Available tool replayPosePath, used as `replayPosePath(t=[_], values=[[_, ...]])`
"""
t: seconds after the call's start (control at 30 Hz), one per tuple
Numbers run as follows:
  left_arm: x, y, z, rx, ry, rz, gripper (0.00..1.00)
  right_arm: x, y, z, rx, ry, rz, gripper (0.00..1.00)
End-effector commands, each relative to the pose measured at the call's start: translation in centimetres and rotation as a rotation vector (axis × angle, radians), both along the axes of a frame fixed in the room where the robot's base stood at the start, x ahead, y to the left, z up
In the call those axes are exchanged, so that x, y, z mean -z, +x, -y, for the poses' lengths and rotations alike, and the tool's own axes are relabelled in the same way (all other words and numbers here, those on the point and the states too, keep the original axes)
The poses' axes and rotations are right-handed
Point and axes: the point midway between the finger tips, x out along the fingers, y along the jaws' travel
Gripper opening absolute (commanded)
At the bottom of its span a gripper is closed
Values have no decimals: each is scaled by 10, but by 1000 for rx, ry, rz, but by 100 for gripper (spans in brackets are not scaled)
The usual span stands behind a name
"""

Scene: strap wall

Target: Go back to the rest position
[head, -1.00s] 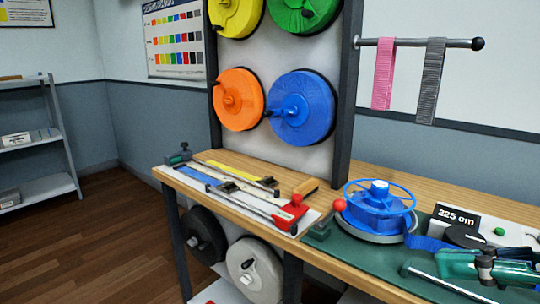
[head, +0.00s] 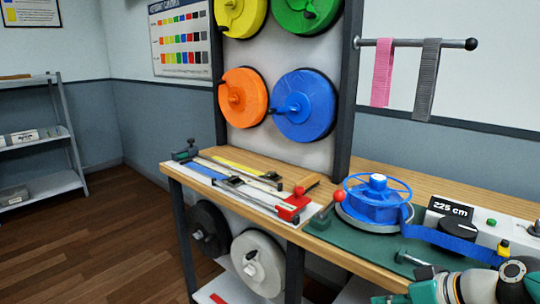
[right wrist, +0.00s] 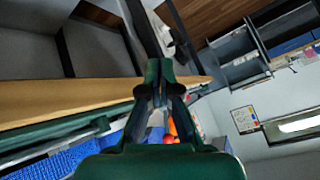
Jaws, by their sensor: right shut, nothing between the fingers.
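My right gripper (right wrist: 160,98) is shut and empty in the right wrist view, with its dark fingers together. The bench's wooden edge runs beside it in that view, and I cannot tell the gap. In the head view, part of my right arm (head: 465,288) shows at the lower right corner, in front of the bench; its fingers cannot be made out there. My left gripper and arm are not in view.
The bench (head: 345,252) carries a blue strap winder (head: 375,205), a blue strap, a 225 cm display (head: 450,212) and a clamp board (head: 240,188). Coloured spools (head: 303,105) hang above. Pink (head: 382,75) and grey straps (head: 427,80) hang on a rail. Floor at left is clear.

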Motion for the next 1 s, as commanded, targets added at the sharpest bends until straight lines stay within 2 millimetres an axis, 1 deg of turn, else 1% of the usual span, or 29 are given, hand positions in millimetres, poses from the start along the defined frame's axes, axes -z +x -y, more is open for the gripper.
replayPosePath(t=[0.03,0.07,0.1,0.13,0.17,0.2,0.23,0.27,0.3,0.37,0.4,0.5,0.6,0.67,0.7,0.83,0.87,0.9,1.0], values=[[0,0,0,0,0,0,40,44,7,-4,27,-8,-78,0],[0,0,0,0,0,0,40,67,10,-5,47,-14,-116,0],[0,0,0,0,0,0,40,98,12,-7,73,-24,-163,0],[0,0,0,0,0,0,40,121,11,-9,91,-30,-198,0],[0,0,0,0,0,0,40,144,10,-11,107,-39,-232,0],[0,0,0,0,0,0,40,175,6,-14,130,-48,-277,0],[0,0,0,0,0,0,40,197,2,-17,144,-57,-308,0],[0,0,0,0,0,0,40,220,-4,-20,157,-64,-341,0],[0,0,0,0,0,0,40,248,-14,-24,173,-73,-381,0],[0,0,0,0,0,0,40,287,-31,-31,194,-84,-436,0],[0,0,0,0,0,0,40,310,-43,-36,205,-90,-469,0],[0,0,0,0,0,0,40,355,-76,-48,225,-95,-538,0],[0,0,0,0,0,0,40,387,-107,-60,239,-92,-593,0],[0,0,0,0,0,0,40,402,-124,-66,245,-86,-622,0],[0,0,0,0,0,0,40,410,-137,-71,247,-83,-642,0],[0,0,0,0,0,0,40,432,-175,-85,256,-63,-700,0],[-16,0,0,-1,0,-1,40,414,-169,-83,262,-62,-686,0],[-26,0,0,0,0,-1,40,402,-167,-82,263,-63,-682,0],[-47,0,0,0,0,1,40,382,-167,-82,261,-64,-682,0]])
